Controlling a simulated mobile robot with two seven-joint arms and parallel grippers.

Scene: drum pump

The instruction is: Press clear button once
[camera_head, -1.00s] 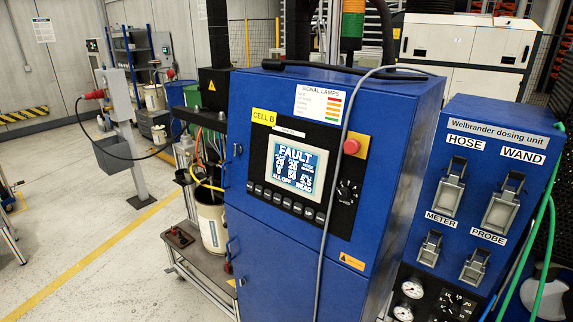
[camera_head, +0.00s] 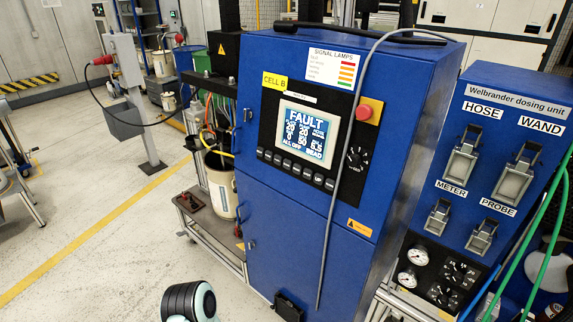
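The blue control cabinet (camera_head: 285,220) marked CELL B stands in the middle of the head view. Its lit screen (camera_head: 306,132) reads FAULT at the top and ALL OFF near the bottom. A row of small dark buttons (camera_head: 297,170) runs along under the screen. Their labels are too small to read surely, so I cannot tell which is the clear button. A dark rounded part of my arm with a teal edge shows at the bottom, left of the cabinet and apart from the buttons. Neither gripper is in view.
A red emergency stop (camera_head: 365,112) on a yellow plate and a black rotary knob (camera_head: 356,156) sit right of the screen. A grey cable (camera_head: 333,215) hangs down the cabinet front. The dosing unit (camera_head: 500,150) stands at right. Floor at lower left is clear.

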